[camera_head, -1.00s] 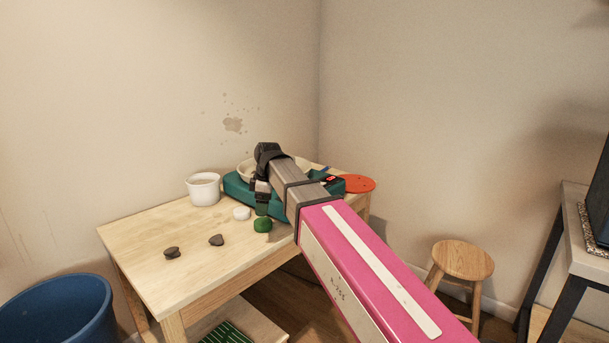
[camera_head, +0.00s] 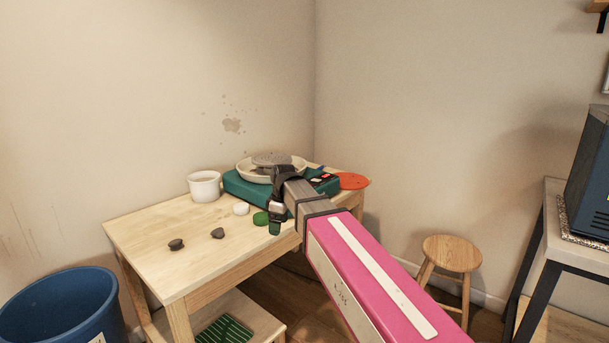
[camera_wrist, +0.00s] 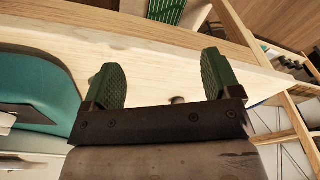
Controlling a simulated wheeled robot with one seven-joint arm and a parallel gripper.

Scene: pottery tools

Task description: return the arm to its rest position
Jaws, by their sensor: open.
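My pink and grey arm reaches in from the lower right of the head view to the table (camera_head: 150,232). My gripper (camera_head: 276,228) hangs near the table's front edge, in front of the teal pottery wheel (camera_head: 236,187). In the wrist view, my gripper's two green fingers (camera_wrist: 166,85) stand wide apart with nothing gripped between them. The table's pale wooden edge (camera_wrist: 130,50) lies beyond the fingers.
A blue bin (camera_head: 62,310), a stool (camera_head: 452,254) and a dark-framed bench (camera_head: 570,258) stand around. The table's left part is mostly clear.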

